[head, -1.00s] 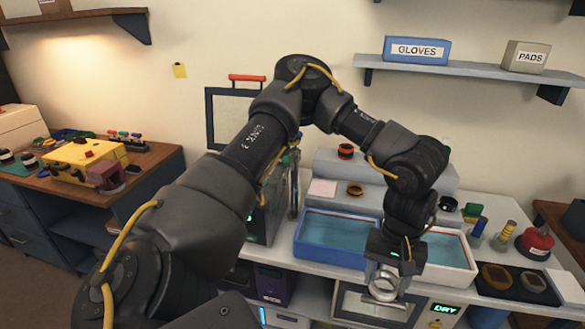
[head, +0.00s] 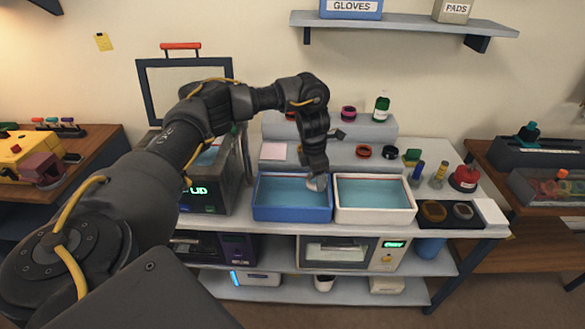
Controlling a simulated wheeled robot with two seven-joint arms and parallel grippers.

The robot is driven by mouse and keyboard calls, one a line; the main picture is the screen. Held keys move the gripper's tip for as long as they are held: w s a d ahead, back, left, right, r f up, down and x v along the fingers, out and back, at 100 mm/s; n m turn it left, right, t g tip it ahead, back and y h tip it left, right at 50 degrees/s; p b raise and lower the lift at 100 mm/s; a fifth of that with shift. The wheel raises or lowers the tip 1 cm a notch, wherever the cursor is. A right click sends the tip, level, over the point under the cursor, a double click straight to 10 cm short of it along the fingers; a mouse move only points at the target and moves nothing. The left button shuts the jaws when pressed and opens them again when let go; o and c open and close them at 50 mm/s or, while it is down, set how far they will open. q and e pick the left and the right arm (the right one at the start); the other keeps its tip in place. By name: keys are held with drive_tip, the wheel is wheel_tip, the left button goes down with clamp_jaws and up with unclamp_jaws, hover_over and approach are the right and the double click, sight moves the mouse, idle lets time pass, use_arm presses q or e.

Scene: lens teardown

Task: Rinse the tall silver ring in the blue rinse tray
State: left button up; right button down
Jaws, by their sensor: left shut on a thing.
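The blue rinse tray (head: 291,215) stands on the bench with blue liquid in it. My left gripper (head: 316,177) points down at the tray's right end, beside the white tray. It is shut on the silver ring (head: 318,184), which shows as a small pale shape under the fingers. The fingers hide part of the ring. I cannot tell whether the ring touches the liquid. My right gripper is out of view.
The white tray (head: 373,216) adjoins on the right. A machine with a raised lid (head: 186,72) stands on the left. Behind is a raised step (head: 385,130) with a green bottle (head: 381,107). A dark mat (head: 450,224) lies at the right front.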

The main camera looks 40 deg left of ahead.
use_arm(q)
drive_tip(key=s+a+f+n, duration=0.1)
drive_tip(key=a+f+n, duration=0.1)
drive_tip(key=a+n, duration=0.5)
drive_tip(key=shift+a+f+y+p, duration=0.2)
drive_tip(key=shift+a+y+p, duration=0.15)
drive_tip(key=shift+a, duration=0.4)
drive_tip(key=shift+f, duration=0.1)
drive_tip(key=b, duration=0.5)
approach(292, 197)
drive_tip(key=s+d+r, duration=0.1)
drive_tip(key=s+d, duration=0.1)
drive_tip(key=d, duration=0.1)
drive_tip(key=shift+s+f+b, duration=0.1)
drive_tip(key=shift+f+b, duration=1.9)
drive_tip(key=shift+f, duration=1.35)
drive_tip(key=shift+r, duration=0.1)
drive_tip(key=shift+r+p, duration=0.5)
drive_tip(key=shift+p, duration=0.05)
drive_tip(key=shift+f, duration=0.2)
